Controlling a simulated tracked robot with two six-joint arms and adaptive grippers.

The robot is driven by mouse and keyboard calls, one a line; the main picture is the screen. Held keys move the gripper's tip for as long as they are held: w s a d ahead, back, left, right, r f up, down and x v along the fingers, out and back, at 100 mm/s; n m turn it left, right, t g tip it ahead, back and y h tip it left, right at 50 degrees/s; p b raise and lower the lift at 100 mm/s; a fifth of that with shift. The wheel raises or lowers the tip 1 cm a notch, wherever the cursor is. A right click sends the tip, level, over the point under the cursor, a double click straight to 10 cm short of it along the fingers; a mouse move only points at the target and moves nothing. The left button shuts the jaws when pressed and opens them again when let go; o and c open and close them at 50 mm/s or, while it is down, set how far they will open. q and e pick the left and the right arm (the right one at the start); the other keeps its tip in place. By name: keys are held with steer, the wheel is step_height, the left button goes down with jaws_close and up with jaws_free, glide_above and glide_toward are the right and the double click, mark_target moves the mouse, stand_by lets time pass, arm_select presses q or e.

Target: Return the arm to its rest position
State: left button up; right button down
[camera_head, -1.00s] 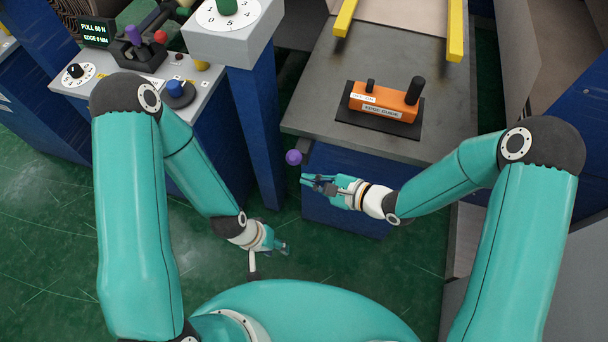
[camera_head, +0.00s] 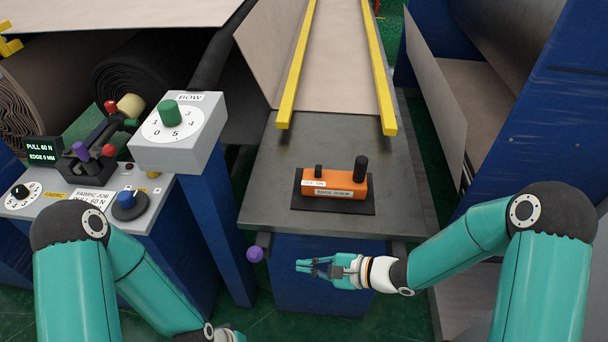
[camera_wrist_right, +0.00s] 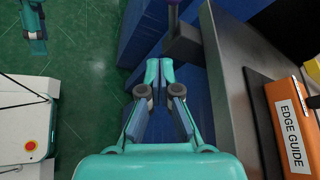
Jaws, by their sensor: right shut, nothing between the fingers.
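My right gripper (camera_head: 302,267) is shut and empty, in front of the steel table and pointing left. Its two teal fingers meet at the tips in the right wrist view (camera_wrist_right: 159,69). It is a little right of a purple knob (camera_head: 255,254) below the table's front left corner, with a gap between them. My left arm hangs low at the left. Its wrist is cut off by the bottom edge of the head view, and its fingers are hidden there. My left gripper (camera_wrist_right: 35,28) shows small at the top left of the right wrist view.
The steel table (camera_head: 262,200) carries an orange edge guide block (camera_head: 322,186) with black knobs. A grey box with a green dial (camera_head: 168,113) stands on a blue post (camera_head: 222,240). A control panel (camera_head: 60,205) is at left. Green floor is open below.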

steer(key=s+d+f+h, duration=0.3)
steer(key=f, duration=0.3)
steer(key=s+d+f+h, duration=0.2)
steer(key=d+f, duration=0.1)
steer(key=f, duration=0.3)
steer(key=s+d+f+n+g+h, duration=0.1)
steer(key=s+d+f+n+g, duration=0.1)
steer(key=s+n, duration=0.3)
steer(key=s+d+f+n+g+h, duration=0.2)
steer(key=s+n, duration=0.3)
steer(key=n, duration=0.3)
steer(key=shift+d+f+h, duration=0.2)
steer(key=shift+f+h, duration=0.05)
steer(key=shift+h, duration=0.05)
